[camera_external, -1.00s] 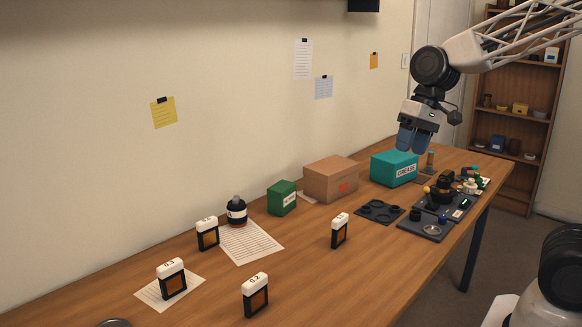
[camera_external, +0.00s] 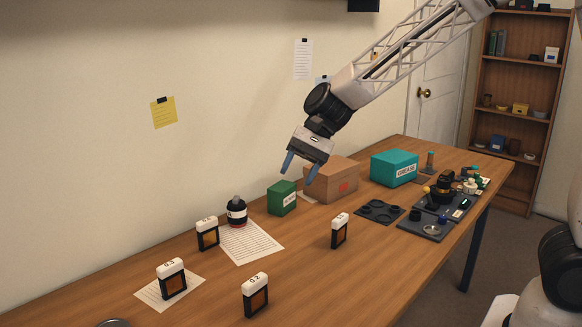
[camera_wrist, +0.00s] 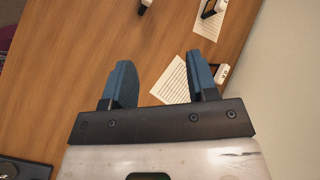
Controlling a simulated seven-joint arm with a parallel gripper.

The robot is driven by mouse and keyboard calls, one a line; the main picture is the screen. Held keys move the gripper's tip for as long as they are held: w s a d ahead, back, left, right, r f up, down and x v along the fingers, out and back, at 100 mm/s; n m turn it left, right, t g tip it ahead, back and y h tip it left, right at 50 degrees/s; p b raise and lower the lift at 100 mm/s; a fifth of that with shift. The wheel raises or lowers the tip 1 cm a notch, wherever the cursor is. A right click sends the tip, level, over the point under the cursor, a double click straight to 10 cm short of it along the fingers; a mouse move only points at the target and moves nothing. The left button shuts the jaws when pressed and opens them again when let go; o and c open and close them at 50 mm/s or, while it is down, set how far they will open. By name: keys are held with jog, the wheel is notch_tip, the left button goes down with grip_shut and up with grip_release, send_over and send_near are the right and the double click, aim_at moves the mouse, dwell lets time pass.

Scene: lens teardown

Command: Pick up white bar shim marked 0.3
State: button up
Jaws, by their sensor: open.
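The white-topped bar shim marked 0.3 (camera_external: 171,280) stands upright on a paper sheet at the front left of the table in the external view. Similar white-topped shims stand apart from it: one marked 0.2 (camera_external: 256,296), one farther back (camera_external: 208,234) and one to the right (camera_external: 340,231), whose marks I cannot read surely. My gripper (camera_external: 300,175) is open and empty, high above the table near the green box, well to the right of and above the 0.3 shim. In the wrist view my gripper (camera_wrist: 160,82) shows its two blue fingers spread with nothing between them.
A dark bottle (camera_external: 237,212) stands by a printed sheet (camera_external: 252,243). A green box (camera_external: 282,198), a brown box (camera_external: 316,181) and a teal box (camera_external: 394,168) line the wall side. Dark trays with parts (camera_external: 425,229) are at the right.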

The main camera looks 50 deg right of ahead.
jog(key=w+a+f+m+y, duration=0.2)
jog(key=w+a+f+m, duration=0.2)
jog(key=w+a+f, duration=0.55)
jog(key=m+y, duration=0.3)
jog(key=m, duration=0.1)
send_near(170, 269)
jog(key=a+f, duration=0.1)
jog(key=a, duration=0.1)
jog(key=shift+w+d+f+t, duration=0.2)
jog(key=shift+f+t, duration=0.05)
jog(key=shift+t, duration=0.15)
jog(key=shift+h, duration=0.3)
jog(key=shift+x, duration=1.25)
jog(key=shift+a, duration=0.1)
jog(key=shift+x, duration=2.55)
jog(key=shift+c, duration=0.4)
